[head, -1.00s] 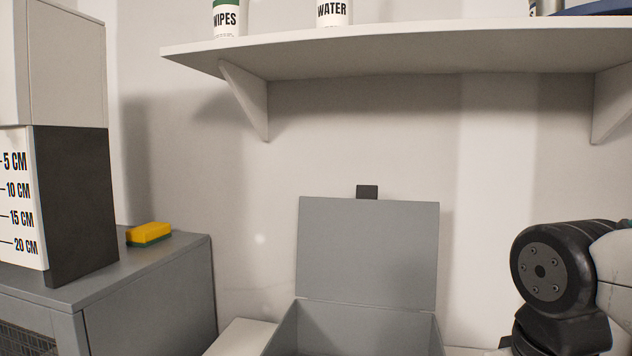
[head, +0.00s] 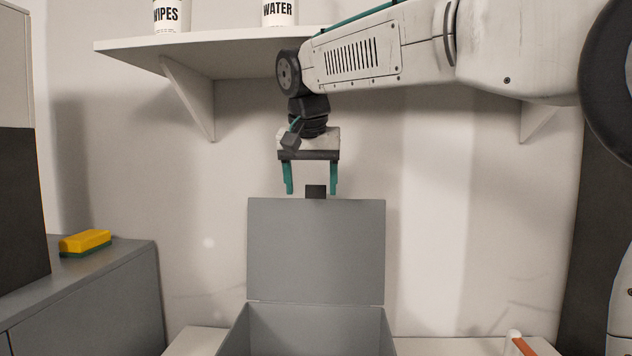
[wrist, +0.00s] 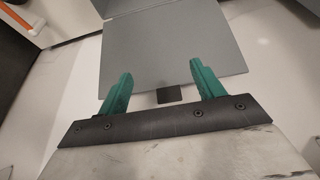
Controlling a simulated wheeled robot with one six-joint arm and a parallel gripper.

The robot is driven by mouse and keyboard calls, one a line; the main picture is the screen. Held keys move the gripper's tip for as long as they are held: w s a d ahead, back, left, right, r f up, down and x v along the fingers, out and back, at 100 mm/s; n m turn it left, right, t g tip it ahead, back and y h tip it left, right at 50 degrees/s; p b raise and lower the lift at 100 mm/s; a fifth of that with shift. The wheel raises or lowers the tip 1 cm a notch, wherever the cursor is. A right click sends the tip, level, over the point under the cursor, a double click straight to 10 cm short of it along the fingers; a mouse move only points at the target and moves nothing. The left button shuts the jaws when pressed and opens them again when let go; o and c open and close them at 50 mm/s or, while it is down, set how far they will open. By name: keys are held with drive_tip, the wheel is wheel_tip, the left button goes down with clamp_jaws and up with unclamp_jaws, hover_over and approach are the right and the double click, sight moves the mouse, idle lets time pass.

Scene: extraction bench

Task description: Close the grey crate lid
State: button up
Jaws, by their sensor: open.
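The grey crate (head: 330,333) stands on the bench with its grey lid (head: 316,252) raised upright at the back. A small black tab (head: 316,191) sticks up from the middle of the lid's top edge. My gripper (head: 311,190) points down with its green fingers open, one on each side of the tab in the head view. In the wrist view the lid (wrist: 172,45) and the tab (wrist: 169,95) lie just beyond and between the open fingers (wrist: 160,88). Nothing is held. I cannot tell whether a finger touches the tab or lid.
A yellow and green sponge (head: 85,242) lies on a grey cabinet (head: 100,290) at left. An orange-and-white object (head: 520,344) is at lower right.

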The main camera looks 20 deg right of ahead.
sight(315, 186)
drive_tip(key=w+d, duration=0.1)
drive_tip(key=w, duration=0.2)
drive_tip(key=w+d, duration=0.1)
drive_tip(key=w, duration=0.2)
drive_tip(key=w+d, duration=0.2)
drive_tip(key=w, duration=0.1)
drive_tip(key=shift+w+f, duration=0.15)
drive_tip(key=shift+f, duration=0.45)
drive_tip(key=c, duration=1.3)
drive_tip(key=shift+a, duration=0.1)
drive_tip(key=shift+c, duration=0.5)
